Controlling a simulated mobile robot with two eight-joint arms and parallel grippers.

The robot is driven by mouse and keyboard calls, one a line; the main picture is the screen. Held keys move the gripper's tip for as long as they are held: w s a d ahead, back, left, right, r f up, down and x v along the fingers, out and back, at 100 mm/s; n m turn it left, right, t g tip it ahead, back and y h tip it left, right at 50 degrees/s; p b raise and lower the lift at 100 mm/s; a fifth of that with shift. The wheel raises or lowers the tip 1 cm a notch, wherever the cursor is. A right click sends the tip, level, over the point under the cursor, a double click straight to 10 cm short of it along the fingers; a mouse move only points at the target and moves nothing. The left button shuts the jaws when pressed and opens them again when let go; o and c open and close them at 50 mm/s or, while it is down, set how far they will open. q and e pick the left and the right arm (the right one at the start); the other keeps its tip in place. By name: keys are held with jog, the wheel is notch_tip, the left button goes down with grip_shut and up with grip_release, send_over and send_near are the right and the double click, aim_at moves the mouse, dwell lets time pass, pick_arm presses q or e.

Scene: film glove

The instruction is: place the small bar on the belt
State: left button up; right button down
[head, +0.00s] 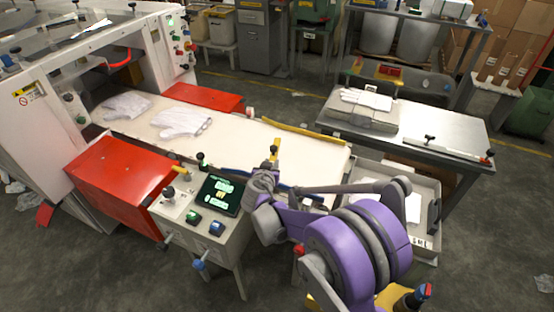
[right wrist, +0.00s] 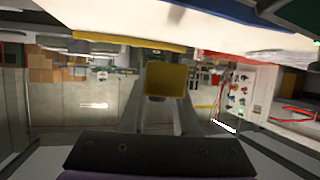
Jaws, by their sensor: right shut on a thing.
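A small yellow bar (right wrist: 166,78) sits between the two fingers of my right gripper (right wrist: 164,98) in the right wrist view. In the head view my right gripper (head: 269,168) is at the near edge of the belt, toward its right end, with a yellow bit of the bar (head: 276,146) showing above its tips. The gripper is shut on the bar. The white belt (head: 245,140) runs from the machine at left toward the right. I cannot tell whether the bar touches the belt. My left gripper is not in view.
Two white gloves (head: 181,122) lie on the belt's left part. A yellow rail (head: 305,133) lines its far edge and a blue rail (head: 300,187) its near edge. A control panel (head: 219,195) and red cover (head: 122,177) stand in front. The middle of the belt is clear.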

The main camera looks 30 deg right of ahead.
jog(key=w+d+m+g+h+b, duration=0.2)
jog(key=w+d+m+h+b, duration=0.15)
jog(key=d, duration=0.65)
send_over(292, 171)
jog(key=shift+n+y, duration=0.25)
jog(key=shift+y, duration=0.2)
notch_tip(292, 171, down, 5)
jog(key=shift+f, duration=2.3)
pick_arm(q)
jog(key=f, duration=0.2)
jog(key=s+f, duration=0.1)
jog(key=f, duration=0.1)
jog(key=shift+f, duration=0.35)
pick_arm(e)
jog(key=shift+f, duration=0.15)
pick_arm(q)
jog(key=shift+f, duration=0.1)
pick_arm(e)
jog(key=c, duration=0.6)
grip_release()
jog(key=shift+c, duration=0.2)
